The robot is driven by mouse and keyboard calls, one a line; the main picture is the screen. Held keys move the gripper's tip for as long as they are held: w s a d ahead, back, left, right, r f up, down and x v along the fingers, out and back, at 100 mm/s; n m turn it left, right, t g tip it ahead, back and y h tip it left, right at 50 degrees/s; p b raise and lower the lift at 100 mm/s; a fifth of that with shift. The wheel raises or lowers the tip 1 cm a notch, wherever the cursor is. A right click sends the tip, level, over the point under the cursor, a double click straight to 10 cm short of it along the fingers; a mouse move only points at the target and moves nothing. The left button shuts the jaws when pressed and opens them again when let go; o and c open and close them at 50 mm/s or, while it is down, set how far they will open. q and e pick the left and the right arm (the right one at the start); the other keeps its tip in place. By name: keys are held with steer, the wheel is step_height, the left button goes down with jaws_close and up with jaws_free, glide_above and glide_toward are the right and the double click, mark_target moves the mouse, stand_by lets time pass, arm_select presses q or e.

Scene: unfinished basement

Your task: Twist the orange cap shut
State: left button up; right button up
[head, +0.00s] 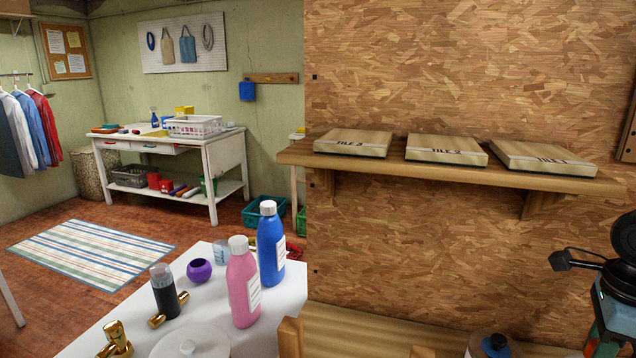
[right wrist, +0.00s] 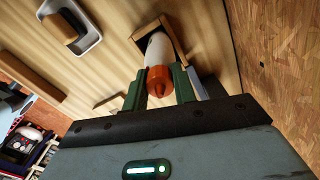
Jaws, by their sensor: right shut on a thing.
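The orange cap (right wrist: 158,80) shows in the middle of the right wrist view, at the near end of a white bottle (right wrist: 158,48). The bottle sits in a wooden holder (right wrist: 178,38) on a light wooden surface. My right gripper (right wrist: 160,88) has its green fingers on either side of the cap and is shut on it. How far the cap is screwed on cannot be told. Neither the cap nor that bottle can be made out in the head view, where part of my right arm is at the right edge. My left gripper is in no view.
In the head view, a shelf (head: 440,174) with labelled tiles hangs on the chipboard wall above a wooden bench (head: 440,338). A white table at left holds a pink bottle (head: 243,285), a blue bottle (head: 270,250) and a purple pot (head: 199,271).

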steer(key=shift+s+f, duration=0.2)
steer(key=shift+f, duration=0.05)
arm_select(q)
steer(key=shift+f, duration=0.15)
arm_select(e)
steer(key=m, duration=0.5)
steer(key=o, duration=0.8)
steer(key=shift+w+r, duration=0.1)
steer(key=shift+r, duration=0.1)
steer(key=shift+w+r, duration=0.1)
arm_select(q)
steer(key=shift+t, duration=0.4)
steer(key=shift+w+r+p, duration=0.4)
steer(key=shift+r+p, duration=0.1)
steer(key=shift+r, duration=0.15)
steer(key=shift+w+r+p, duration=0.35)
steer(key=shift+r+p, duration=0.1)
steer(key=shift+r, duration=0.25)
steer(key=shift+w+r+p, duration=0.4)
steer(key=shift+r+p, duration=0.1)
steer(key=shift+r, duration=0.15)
arm_select(e)
steer(key=shift+r, duration=3.45)
